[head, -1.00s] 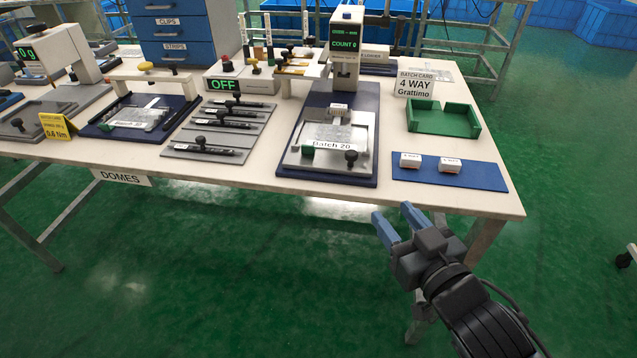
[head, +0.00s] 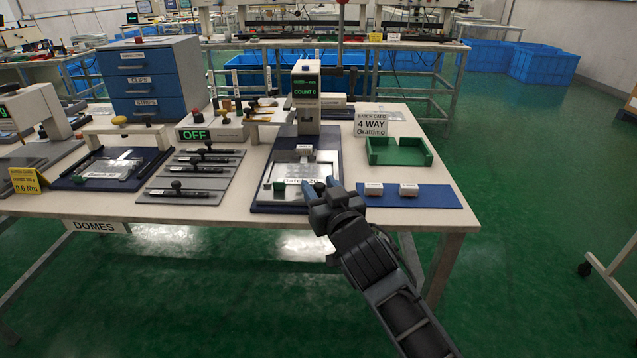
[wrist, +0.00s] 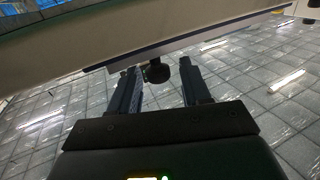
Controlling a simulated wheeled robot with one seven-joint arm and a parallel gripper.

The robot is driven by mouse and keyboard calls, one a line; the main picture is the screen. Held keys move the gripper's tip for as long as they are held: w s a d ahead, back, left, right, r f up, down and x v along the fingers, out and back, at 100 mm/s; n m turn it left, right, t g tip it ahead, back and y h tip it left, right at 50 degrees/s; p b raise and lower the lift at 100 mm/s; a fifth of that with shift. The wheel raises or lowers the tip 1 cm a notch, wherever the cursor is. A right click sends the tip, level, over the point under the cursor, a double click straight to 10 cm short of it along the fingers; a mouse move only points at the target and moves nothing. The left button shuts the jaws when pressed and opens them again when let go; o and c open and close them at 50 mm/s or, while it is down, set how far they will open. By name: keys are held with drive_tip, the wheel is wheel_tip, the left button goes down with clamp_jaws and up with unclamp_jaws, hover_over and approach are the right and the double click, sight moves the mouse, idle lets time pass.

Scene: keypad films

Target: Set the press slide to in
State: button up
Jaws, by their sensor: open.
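The press (head: 306,92) stands on a dark blue base (head: 325,140), and its display appears to read COUNT 0. Its silver slide plate (head: 292,172), labelled Batch, lies at the front of the base, in front of the press column. A green knob (head: 279,186) sits at the plate's front left. In the wrist view a dark round knob (wrist: 157,72) shows between the tips of my open gripper (wrist: 160,85). I cannot tell whether the fingers touch it.
A blue mat (head: 425,196) with two small white blocks lies to the right, below a green tray (head: 398,151). A grey board (head: 190,185) with several black sliders is to the left. An OFF box (head: 212,132) stands behind it.

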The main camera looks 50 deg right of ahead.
drive_tip(key=shift+w+d, duration=0.35)
drive_tip(key=shift+w, duration=0.2)
clamp_jaws()
drive_tip(key=shift+r, duration=0.1)
